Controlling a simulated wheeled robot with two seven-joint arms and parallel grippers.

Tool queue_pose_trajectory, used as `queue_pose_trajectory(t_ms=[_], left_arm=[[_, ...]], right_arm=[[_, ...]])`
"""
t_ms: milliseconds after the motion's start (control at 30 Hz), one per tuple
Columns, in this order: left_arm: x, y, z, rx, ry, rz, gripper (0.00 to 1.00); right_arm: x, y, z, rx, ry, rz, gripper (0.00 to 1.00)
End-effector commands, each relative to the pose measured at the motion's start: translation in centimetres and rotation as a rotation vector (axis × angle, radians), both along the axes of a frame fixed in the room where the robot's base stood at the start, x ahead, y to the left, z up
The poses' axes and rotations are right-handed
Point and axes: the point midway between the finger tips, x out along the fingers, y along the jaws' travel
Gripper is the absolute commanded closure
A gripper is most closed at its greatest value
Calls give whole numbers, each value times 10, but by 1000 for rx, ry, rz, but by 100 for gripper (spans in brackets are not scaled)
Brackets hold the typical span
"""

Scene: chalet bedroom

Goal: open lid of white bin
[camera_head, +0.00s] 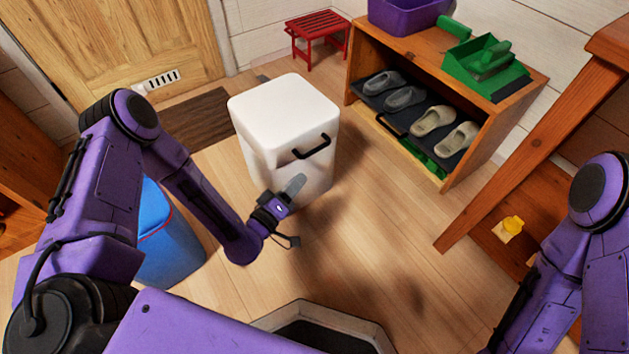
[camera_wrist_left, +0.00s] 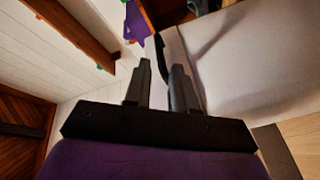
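The white bin (camera_head: 283,113) stands on the floor in the middle of the head view, its lid shut. A black bar handle (camera_head: 312,147) is on its front near the top. My left gripper (camera_head: 296,184) is in front of the bin, just below the handle. In the left wrist view my left gripper (camera_wrist_left: 161,75) has a gap between its fingers, and the dark handle (camera_wrist_left: 158,45) shows at their tips. The bin's white face (camera_wrist_left: 235,60) fills the right there. I cannot tell whether the fingers touch the handle. My right gripper is out of view.
A wooden shoe rack (camera_head: 462,165) with slippers, a purple tub (camera_head: 408,15) and a green dustpan (camera_head: 485,65) stands to the right. A red stool (camera_head: 318,30) is behind. A blue bin (camera_head: 165,240) is at left. Wooden floor between is clear.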

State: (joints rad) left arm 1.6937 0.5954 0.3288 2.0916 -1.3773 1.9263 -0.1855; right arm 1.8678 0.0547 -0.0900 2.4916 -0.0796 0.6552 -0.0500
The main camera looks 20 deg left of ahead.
Motion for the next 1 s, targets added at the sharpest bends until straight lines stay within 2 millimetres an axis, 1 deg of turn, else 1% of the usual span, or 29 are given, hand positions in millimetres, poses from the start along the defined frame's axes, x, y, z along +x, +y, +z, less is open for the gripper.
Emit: queue_pose_trajectory(t_ms=[33, 133, 267, 367, 600, 667, 700, 833, 1000], left_arm=[[7, 5, -25, -26, -60, 7, 75], [15, 11, -24, -65, -146, 9, 75], [21, 13, -17, -86, -192, 6, 75], [34, 9, -11, -86, -199, 4, 75], [85, -5, -2, -85, -196, 3, 75], [95, -8, 1, -84, -195, 4, 75], [101, -10, 2, -84, -194, 3, 75], [114, -13, 5, -84, -191, 4, 75], [117, -14, 7, -85, -189, 4, 75]], right_arm=[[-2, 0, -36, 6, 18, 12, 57], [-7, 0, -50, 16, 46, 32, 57], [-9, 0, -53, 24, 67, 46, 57], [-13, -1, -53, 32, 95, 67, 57], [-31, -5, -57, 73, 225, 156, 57], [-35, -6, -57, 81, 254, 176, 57], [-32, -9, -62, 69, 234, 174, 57], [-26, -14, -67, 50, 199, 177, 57], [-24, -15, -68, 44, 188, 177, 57]])
